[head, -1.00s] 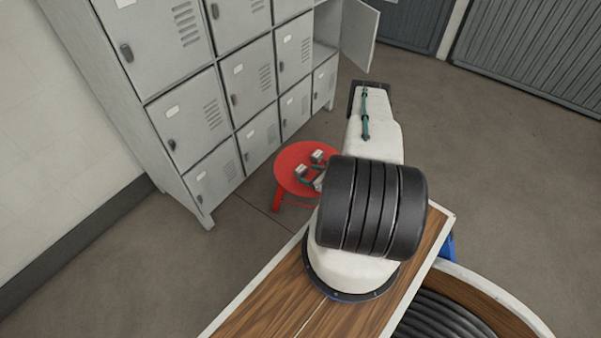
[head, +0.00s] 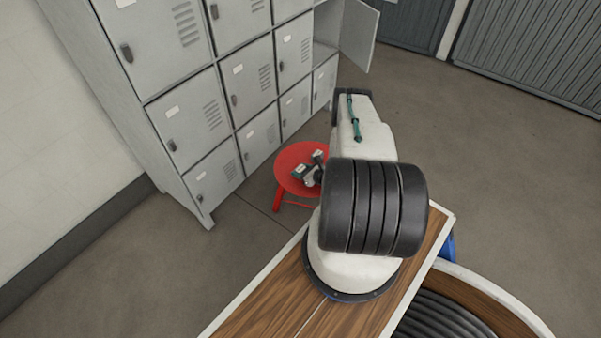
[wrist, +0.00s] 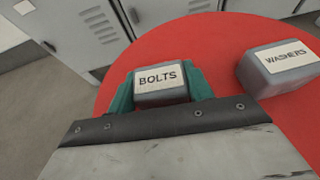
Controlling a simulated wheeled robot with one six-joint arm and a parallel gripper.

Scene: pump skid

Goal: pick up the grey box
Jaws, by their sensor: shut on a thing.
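A grey box labelled BOLTS (wrist: 159,82) is in the middle of the wrist view, over the red stool top (wrist: 225,40). My gripper (wrist: 161,92) has one teal finger on each side of this box and is shut on it. I cannot tell whether the box still touches the stool. A second grey box, labelled WASHERS (wrist: 281,68), sits on the stool to the right, apart from my gripper. In the head view, my gripper (head: 307,172) is over the red stool (head: 289,157), and the boxes are small and partly hidden there.
Grey lockers (head: 190,120) stand behind and left of the stool, with one door (head: 359,35) open at the upper right. Bare floor (head: 480,150) lies to the right. A wooden-topped surface (head: 265,305) is in the foreground. My arm covers part of the stool.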

